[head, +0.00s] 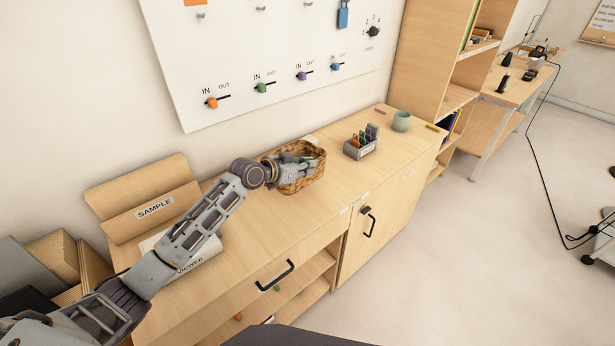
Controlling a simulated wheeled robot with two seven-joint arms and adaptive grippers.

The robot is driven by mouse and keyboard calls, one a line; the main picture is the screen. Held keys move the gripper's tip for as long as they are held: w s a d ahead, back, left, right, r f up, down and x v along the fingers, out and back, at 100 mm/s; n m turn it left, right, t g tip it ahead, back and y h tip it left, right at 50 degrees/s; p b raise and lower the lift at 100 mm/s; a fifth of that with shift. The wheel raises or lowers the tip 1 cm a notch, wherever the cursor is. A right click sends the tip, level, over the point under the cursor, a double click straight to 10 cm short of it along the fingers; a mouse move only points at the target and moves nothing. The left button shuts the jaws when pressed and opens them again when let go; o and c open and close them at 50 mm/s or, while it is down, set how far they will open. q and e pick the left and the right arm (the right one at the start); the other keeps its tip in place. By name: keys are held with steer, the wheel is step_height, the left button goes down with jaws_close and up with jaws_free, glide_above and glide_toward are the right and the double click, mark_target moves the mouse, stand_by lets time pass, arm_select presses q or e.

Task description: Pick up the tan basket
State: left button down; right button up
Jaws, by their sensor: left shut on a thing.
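The tan woven basket (309,179) stands on the wooden counter, near the wall under the white panel. My left arm reaches in from the lower left, and my left gripper (303,160) is at the basket, over its opening and rim. The gripper is shut on the basket; the exact contact of the fingertips is hard to make out. The gripper covers part of the basket's inside and left side. My right gripper is not in view.
A grey organizer (361,150) with coloured items stands right of the basket, with a pale green cup (401,121) beyond it. A SAMPLE holder (150,205) stands at the left. The white panel (270,60) with sliders hangs behind. The counter's front strip is clear.

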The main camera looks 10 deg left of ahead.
arm_select(q)
steer(key=shift+r, duration=1.7)
